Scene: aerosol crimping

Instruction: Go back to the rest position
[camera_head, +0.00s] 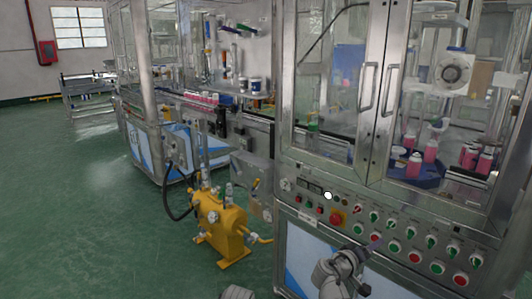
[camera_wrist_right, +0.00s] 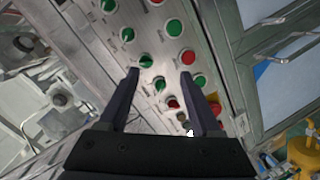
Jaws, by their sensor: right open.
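My right gripper (camera_head: 374,244) is in front of the machine's control panel (camera_head: 318,213), at the lower middle of the head view. In the right wrist view the right gripper (camera_wrist_right: 159,74) has its two dark fingers apart, with nothing between them but the panel behind. The panel carries several green knobs (camera_wrist_right: 146,61) and red buttons (camera_wrist_right: 188,58). Whether a fingertip touches the panel cannot be told.
Glass doors with metal handles (camera_head: 367,88) stand above the panel, with pink bottles (camera_head: 414,165) inside. A yellow pump-like unit (camera_head: 219,222) stands on the green floor to the left. A conveyor line (camera_head: 205,99) runs behind it. The floor (camera_head: 95,230) at left is clear.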

